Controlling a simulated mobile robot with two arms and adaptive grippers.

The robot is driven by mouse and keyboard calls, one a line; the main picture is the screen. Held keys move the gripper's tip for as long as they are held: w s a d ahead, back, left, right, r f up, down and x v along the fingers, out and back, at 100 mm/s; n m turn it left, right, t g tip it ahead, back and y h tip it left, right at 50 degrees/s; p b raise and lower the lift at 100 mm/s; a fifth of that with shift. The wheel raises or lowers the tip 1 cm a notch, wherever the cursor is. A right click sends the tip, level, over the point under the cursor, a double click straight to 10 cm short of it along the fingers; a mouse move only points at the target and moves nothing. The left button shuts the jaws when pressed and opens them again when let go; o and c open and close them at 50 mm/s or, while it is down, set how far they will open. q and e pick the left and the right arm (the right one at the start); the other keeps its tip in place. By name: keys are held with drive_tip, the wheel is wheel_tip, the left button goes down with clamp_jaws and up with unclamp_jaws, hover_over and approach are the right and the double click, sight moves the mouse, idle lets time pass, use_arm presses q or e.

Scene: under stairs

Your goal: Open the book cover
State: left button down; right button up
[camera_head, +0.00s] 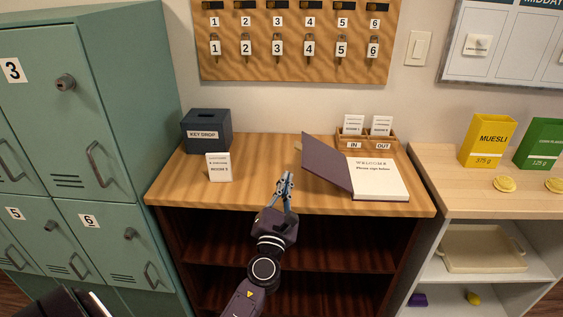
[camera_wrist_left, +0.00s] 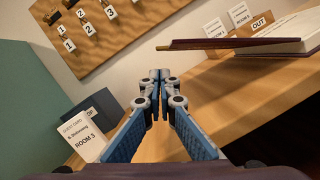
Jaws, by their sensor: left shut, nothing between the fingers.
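The book (camera_head: 379,180) lies on the wooden counter, with its white page reading "WELCOME Please sign below" facing up. Its purple cover (camera_head: 328,166) is swung out to the left of the pages. In the left wrist view the cover (camera_wrist_left: 210,43) shows as a thin edge sticking out left from the page block (camera_wrist_left: 292,32), apparently raised off the counter. My left gripper (camera_head: 285,179) is shut and empty, just left of the cover, with a small gap visible. Its closed fingertips (camera_wrist_left: 160,75) show below and left of the cover in the wrist view. My right gripper is not in view.
A key drop box (camera_head: 206,130) and a room card (camera_head: 218,167) stand on the counter's left. An IN/OUT card tray (camera_head: 367,143) stands behind the book. Green lockers (camera_head: 95,110) flank the left side. The counter between card and book is clear.

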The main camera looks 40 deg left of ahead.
use_arm(q)
drive_tip(key=shift+w+a+r, duration=0.15)
drive_tip(key=shift+w+r, duration=0.05)
drive_tip(key=shift+w, duration=0.15)
drive_tip(key=x, duration=0.9)
drive_tip(key=shift+p, duration=0.35)
drive_tip(key=r+m+p, duration=0.1)
drive_tip(key=p, duration=0.1)
drive_tip(key=d+r+m+p, duration=0.1)
drive_tip(key=r+p, duration=0.1)
drive_tip(key=p, duration=0.1)
drive_tip(key=w+d+r+m+h+p, duration=0.1)
drive_tip(key=p, duration=0.2)
drive_tip(key=shift+w+r+m, duration=0.1)
drive_tip(key=shift+r+m, duration=0.05)
drive_tip(key=shift+m, duration=0.15)
